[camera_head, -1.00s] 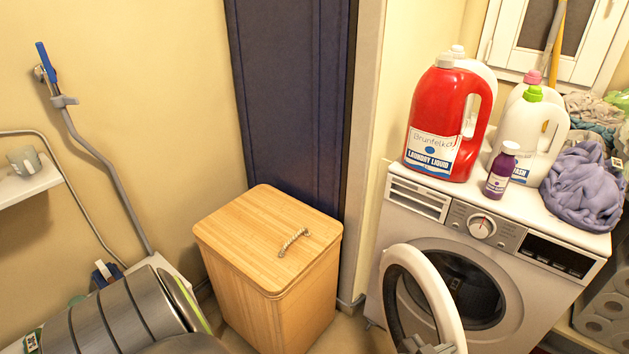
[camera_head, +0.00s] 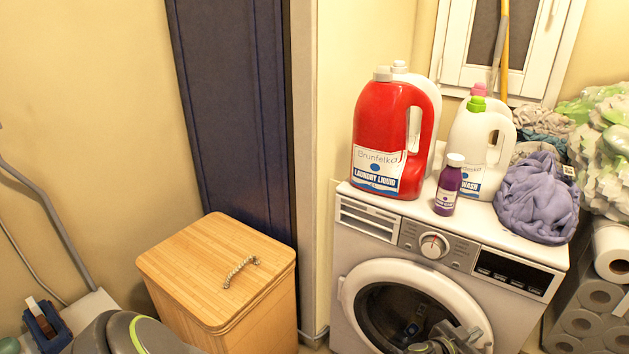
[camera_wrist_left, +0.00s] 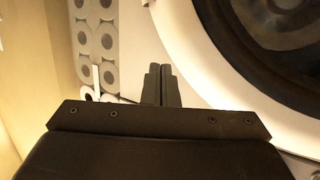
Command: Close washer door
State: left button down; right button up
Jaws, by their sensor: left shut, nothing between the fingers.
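The washer (camera_head: 368,248) stands at the right, its front facing me. Its round door, a white ring (camera_head: 365,272) with dark glass inside, lies flat or nearly flat against the front; I cannot tell if it is latched. In the left wrist view the white ring (camera_wrist_left: 190,50) and dark glass (camera_wrist_left: 262,45) fill the right side. My left gripper (camera_head: 445,338) is in front of the lower part of the door. Its fingers (camera_wrist_left: 158,85) are shut and empty, beside the ring's edge; contact is unclear. My right gripper is not in view.
A red detergent bottle (camera_head: 380,130), white bottles (camera_head: 480,140), a small purple bottle (camera_head: 448,190) and purple cloth (camera_head: 540,200) sit on the washer. A wooden hamper (camera_head: 205,270) stands to its left. Paper rolls (camera_head: 600,295) are stacked at the right.

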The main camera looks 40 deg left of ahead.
aim_at(479, 324)
pick_arm(q)
jog(key=shift+w+b, duration=0.9)
jog(key=shift+w, duration=1.05)
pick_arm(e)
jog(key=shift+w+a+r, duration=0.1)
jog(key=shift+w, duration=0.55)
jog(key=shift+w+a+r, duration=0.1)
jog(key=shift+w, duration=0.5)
pick_arm(q)
jog(key=shift+s, duration=0.1)
